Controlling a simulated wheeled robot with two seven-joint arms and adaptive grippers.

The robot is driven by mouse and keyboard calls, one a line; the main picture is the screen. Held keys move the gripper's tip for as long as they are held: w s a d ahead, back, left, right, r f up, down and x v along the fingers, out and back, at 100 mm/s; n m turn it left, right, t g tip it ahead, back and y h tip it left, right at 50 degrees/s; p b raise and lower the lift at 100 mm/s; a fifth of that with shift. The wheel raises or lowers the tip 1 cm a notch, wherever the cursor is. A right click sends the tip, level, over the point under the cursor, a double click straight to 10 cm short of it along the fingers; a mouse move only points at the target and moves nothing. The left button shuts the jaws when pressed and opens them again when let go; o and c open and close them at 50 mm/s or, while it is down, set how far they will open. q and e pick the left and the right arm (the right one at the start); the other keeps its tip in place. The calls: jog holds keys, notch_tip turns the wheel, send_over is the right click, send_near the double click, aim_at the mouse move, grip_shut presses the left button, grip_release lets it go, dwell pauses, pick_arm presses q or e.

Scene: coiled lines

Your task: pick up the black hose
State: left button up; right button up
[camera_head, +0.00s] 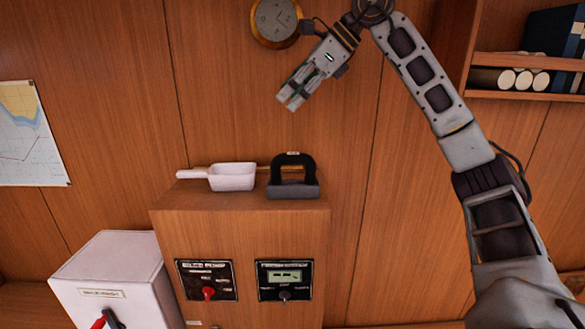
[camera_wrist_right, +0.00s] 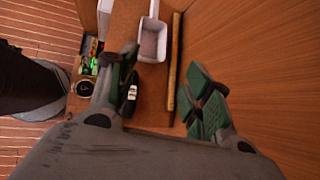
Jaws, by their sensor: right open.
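I cannot make out a black hose for certain in either view. A black arched piece on a grey base (camera_head: 293,180) stands on the wooden cabinet top in the head view. My right gripper (camera_head: 291,98) is in front of the wood wall, above and apart from the cabinet top, pointing down to the left. In the right wrist view its two green-padded fingers (camera_wrist_right: 165,105) are spread with nothing held between them. A small dark object with pale marks (camera_wrist_right: 131,92) shows beside the left finger, partly hidden. My left gripper is in neither view.
A white scoop (camera_head: 232,177) lies beside the black arched piece on the cabinet (camera_head: 240,222). A brass-coloured rod (camera_wrist_right: 175,70) runs along the wall edge. A white box (camera_head: 115,275), round clock (camera_head: 275,20) and shelf (camera_head: 525,96) surround this area.

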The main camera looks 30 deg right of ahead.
aim_at(304, 155)
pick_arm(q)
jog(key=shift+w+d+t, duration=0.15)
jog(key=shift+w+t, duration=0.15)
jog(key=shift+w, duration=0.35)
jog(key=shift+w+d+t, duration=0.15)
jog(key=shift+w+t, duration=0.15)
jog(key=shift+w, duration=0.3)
pick_arm(e)
jog(key=s+d+f+n+g+h, duration=0.1)
jog(key=s+d+f+g+h, duration=0.1)
jog(key=s+d+f, duration=0.2)
jog(key=shift+s+f+g, duration=0.15)
jog(key=shift+s+g, duration=0.15)
jog(key=shift+g, duration=0.1)
jog(key=shift+d, duration=0.1)
jog(key=shift+b+x, duration=1.45)
jog(key=shift+x, duration=2.8)
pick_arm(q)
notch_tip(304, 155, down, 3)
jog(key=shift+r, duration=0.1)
pick_arm(e)
jog(key=shift+d+f, duration=0.1)
jog(key=shift+d, duration=0.05)
